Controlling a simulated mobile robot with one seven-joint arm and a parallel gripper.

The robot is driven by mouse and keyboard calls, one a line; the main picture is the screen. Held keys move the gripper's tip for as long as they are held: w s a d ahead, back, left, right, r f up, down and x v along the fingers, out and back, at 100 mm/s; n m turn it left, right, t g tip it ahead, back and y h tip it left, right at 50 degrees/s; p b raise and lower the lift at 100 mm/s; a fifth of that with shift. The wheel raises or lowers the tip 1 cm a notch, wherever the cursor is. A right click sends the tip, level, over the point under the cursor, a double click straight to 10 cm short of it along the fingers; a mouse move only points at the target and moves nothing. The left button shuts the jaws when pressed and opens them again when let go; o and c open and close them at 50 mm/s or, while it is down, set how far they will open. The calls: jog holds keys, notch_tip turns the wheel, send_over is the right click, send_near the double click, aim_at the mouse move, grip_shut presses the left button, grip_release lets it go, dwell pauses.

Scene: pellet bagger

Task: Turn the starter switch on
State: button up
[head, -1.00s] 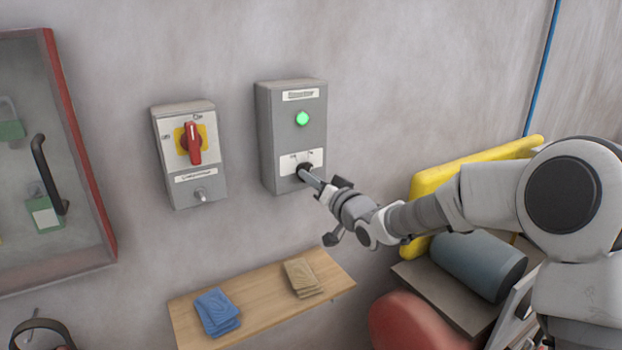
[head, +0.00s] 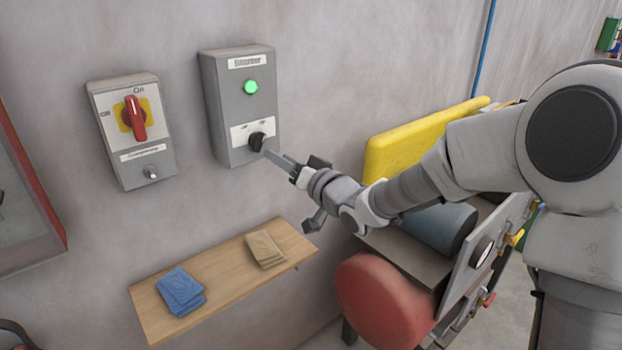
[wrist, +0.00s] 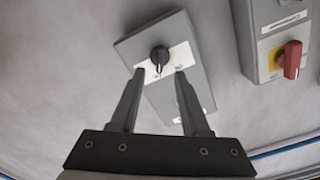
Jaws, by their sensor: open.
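The starter box (head: 222,110) is a grey wall box with a lit green lamp (head: 251,87) and a black rotary knob (head: 257,141) on a white plate. My gripper (head: 268,154) reaches in from the lower right, its fingertips close to the knob. In the wrist view my gripper (wrist: 160,71) is open, with one fingertip on each side of the gap below the knob (wrist: 159,55). The knob sits just past the tips, and nothing is between the fingers. Whether a finger touches it, and which mark it points at, I cannot tell.
A second grey box with a red rotary handle (head: 134,118) on yellow hangs to the left. Below is a wooden shelf (head: 225,279) with blue (head: 181,290) and tan (head: 265,249) folded cloths.

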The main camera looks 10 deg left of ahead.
jog(key=v, duration=1)
